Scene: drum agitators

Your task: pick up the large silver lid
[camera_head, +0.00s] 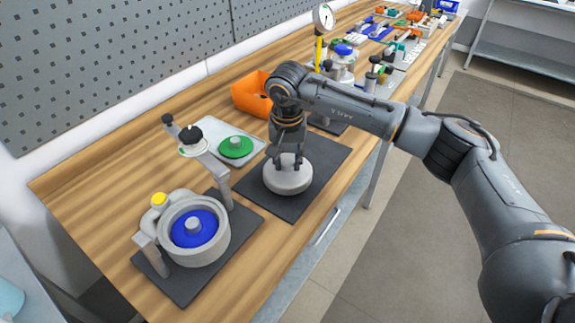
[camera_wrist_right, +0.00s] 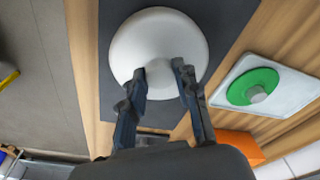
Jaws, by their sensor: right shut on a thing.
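The large silver lid (camera_head: 287,181) is a round, pale grey disc with a raised middle. In the head view it is at or just above a dark mat (camera_head: 318,182); I cannot tell whether it touches the mat. In the right wrist view the lid (camera_wrist_right: 135,45) fills the upper middle. My left gripper is not in view.
A grey drum (camera_head: 222,236) with a blue lid (camera_head: 194,229) and a raised clamp arm stands at front left. A green lid (camera_head: 235,147) lies in a light tray (camera_head: 208,126). An orange bin (camera_head: 250,95) stands behind. Tools and fixtures crowd the bench's far end.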

